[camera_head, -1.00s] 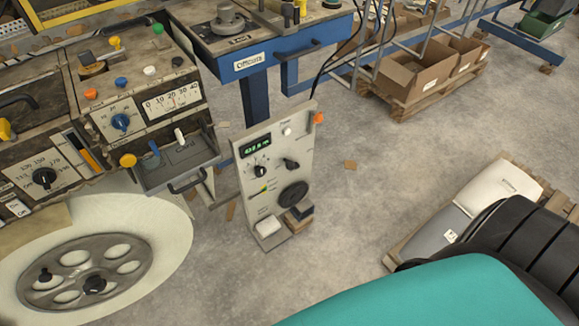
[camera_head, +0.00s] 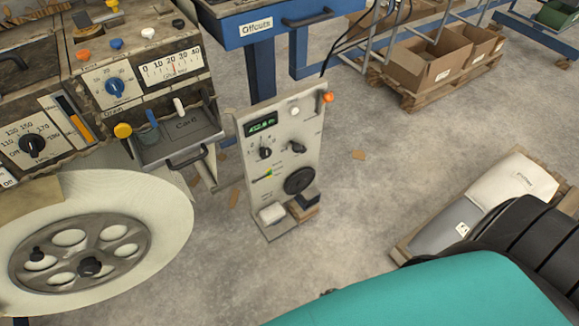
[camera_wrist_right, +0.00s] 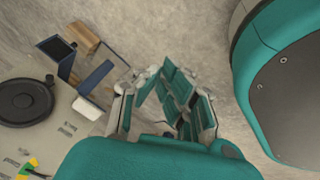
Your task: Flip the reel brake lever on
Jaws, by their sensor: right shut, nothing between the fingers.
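An upright pale control panel (camera_head: 283,197) stands left of centre in the head view. It has a green display (camera_head: 263,124), a black knob (camera_head: 265,153), a small black lever-like control (camera_head: 298,147), a yellow-green marked control (camera_head: 262,176) and a round black disc (camera_head: 299,182). I cannot read which control is the reel brake lever. In the right wrist view, the disc (camera_wrist_right: 25,100) and yellow-green control (camera_wrist_right: 28,167) are at the left. My right gripper (camera_wrist_right: 162,72) is shut and empty, apart from the panel's controls. My left gripper is out of view.
A machine with dials (camera_head: 115,88) and a large white reel (camera_head: 165,225) stands at the left. A blue bench (camera_head: 256,28) is behind the panel. Cartons (camera_head: 420,70) on a pallet are at the back right, and bags (camera_head: 515,182) at the right. Open floor lies between.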

